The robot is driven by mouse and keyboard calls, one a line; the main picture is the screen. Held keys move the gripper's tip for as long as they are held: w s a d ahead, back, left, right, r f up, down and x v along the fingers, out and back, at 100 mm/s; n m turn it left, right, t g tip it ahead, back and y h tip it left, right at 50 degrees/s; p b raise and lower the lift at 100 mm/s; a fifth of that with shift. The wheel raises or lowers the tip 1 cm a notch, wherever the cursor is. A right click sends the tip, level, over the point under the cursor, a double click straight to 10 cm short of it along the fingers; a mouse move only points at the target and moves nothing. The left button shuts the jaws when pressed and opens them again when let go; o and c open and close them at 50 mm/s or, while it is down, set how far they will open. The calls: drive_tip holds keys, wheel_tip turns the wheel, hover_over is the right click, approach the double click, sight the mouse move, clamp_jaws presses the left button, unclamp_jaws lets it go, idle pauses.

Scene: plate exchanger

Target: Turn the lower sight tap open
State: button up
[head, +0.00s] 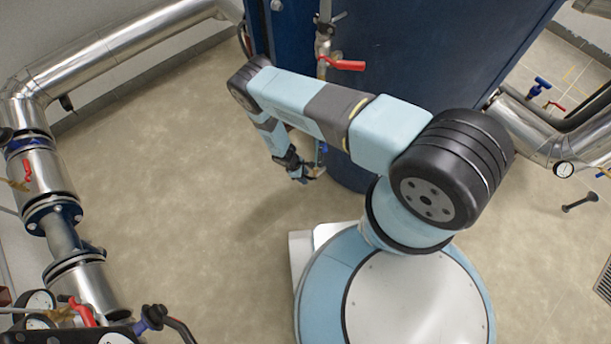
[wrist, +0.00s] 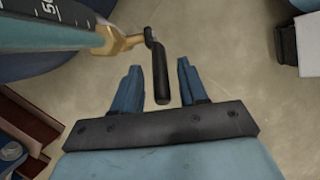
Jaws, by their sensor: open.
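The lower sight tap has a brass body (wrist: 118,41) and a black lever (wrist: 161,75) in the wrist view. It joins the lower end of the graduated sight tube (wrist: 45,36). My gripper (wrist: 158,66) is open, with its two blue fingers on either side of the lever. Gaps show between the lever and both fingers; I cannot tell its depth relative to them. In the head view my gripper (head: 305,173) is low beside the blue tank, and the tap there is too small to make out clearly.
A red-levered upper tap (head: 343,65) is on the front of the dark blue tank (head: 410,55), above my gripper. Silver pipework with valves (head: 45,175) stands at the left. The floor at left is clear.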

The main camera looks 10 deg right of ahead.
clamp_jaws()
drive_tip(key=shift+w, duration=0.1)
idle(0.3)
